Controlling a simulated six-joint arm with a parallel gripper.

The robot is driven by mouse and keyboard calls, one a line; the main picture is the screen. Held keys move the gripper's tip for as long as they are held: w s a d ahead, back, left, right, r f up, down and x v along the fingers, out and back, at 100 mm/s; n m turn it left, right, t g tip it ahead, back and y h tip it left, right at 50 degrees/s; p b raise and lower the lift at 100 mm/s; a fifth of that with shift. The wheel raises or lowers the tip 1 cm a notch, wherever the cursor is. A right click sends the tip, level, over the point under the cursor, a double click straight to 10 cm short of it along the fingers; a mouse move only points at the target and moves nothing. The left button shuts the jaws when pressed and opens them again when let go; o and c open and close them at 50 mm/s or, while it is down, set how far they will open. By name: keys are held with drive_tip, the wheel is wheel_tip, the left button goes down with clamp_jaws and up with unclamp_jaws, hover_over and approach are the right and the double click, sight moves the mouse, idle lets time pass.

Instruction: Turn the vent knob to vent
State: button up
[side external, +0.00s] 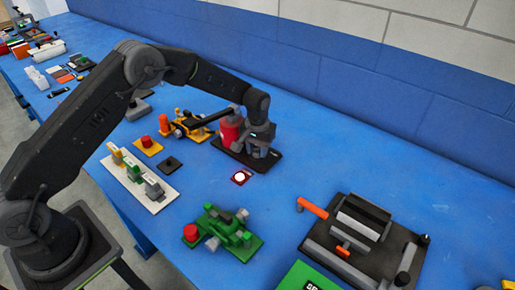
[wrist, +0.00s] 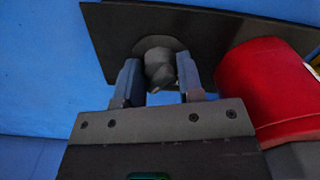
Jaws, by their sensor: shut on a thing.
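The vent knob (wrist: 159,68) is a dark grey knob on a round base, mounted on a black plate (wrist: 112,40). In the wrist view my gripper (wrist: 157,80) points at the plate with one finger on each side of the knob, shut on it. Which way the knob is set cannot be told, and no label for vent can be read. In the side view my gripper (side external: 262,150) is down over the black plate (side external: 232,155) and hides the knob.
A red cylinder (wrist: 265,85) stands close to the right of my gripper in the wrist view. A green fixture (side external: 228,232) and a black press-like device (side external: 360,235) stand nearer. The blue table right of the plate (side external: 340,165) is clear.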

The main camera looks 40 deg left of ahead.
sight(257, 147)
drive_tip(key=n, duration=1.1)
drive_tip(key=shift+n, duration=1.8)
drive_tip(key=o, duration=0.9)
wheel_tip(257, 147, up, 14)
drive_tip(key=shift+f, duration=0.1)
